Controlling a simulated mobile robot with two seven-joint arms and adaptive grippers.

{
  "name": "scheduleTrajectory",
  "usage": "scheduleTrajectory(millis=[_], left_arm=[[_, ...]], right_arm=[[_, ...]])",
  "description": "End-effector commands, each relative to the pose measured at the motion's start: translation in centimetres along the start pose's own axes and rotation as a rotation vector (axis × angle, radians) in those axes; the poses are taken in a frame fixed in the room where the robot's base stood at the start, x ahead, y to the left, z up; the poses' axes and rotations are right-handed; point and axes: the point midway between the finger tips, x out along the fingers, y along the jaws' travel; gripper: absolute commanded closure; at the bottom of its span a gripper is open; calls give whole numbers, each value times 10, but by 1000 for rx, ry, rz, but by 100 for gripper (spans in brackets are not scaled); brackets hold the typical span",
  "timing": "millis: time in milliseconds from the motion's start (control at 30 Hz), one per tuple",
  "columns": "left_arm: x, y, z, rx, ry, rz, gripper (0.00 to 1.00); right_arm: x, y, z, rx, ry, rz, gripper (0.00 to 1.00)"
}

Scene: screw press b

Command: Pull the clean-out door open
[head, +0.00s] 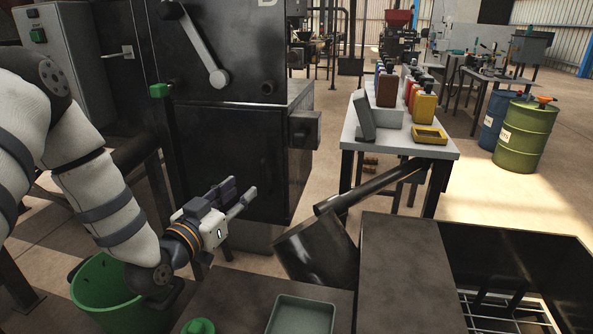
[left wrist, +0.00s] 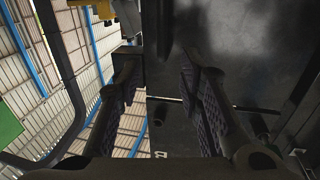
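The press is a tall dark machine, and its lower front panel (head: 240,160), which looks like the clean-out door, stands closed. A dark block (head: 305,130) sits at that panel's right edge. My left gripper (head: 241,188) is in front of the panel's lower part in the head view, fingers pointing toward it. In the left wrist view, the left gripper's fingers (left wrist: 158,65) are spread with nothing clearly held between them. A dark flat surface (left wrist: 240,50) and a thin bar (left wrist: 250,110) lie beyond them. I cannot tell whether the fingers touch anything. My right gripper is not in view.
A green bucket (head: 95,290) stands below my left arm. A bench (head: 440,147) with bottles stands farther right. A green tray (head: 300,318) lies in front. Drums (head: 525,135) stand behind.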

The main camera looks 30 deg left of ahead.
Motion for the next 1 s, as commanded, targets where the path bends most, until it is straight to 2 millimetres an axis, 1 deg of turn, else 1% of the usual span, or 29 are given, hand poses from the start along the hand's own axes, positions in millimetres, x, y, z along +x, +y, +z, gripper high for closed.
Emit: scheduleTrajectory(millis=[100,300,400,500,567,800,833,867,900,967,1000], left_arm=[[26,0,5,2,-5,1,67],[77,1,7,1,-8,1,67],[96,1,7,0,-9,0,67],[107,0,6,-1,-8,0,67],[111,1,5,-2,-8,1,67],[113,1,2,-2,-6,1,67],[113,1,3,-2,-6,1,69],[113,1,3,-2,-6,1,76],[112,1,3,-2,-6,1,85],[112,1,3,-2,-6,1,99],[112,1,3,-2,-6,1,100]], right_arm=[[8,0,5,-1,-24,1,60],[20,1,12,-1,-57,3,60],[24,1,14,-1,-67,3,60],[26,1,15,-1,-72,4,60],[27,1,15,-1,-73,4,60],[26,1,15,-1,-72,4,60],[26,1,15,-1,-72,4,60],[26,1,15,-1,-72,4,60],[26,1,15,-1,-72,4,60],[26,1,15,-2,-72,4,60],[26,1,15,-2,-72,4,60]])
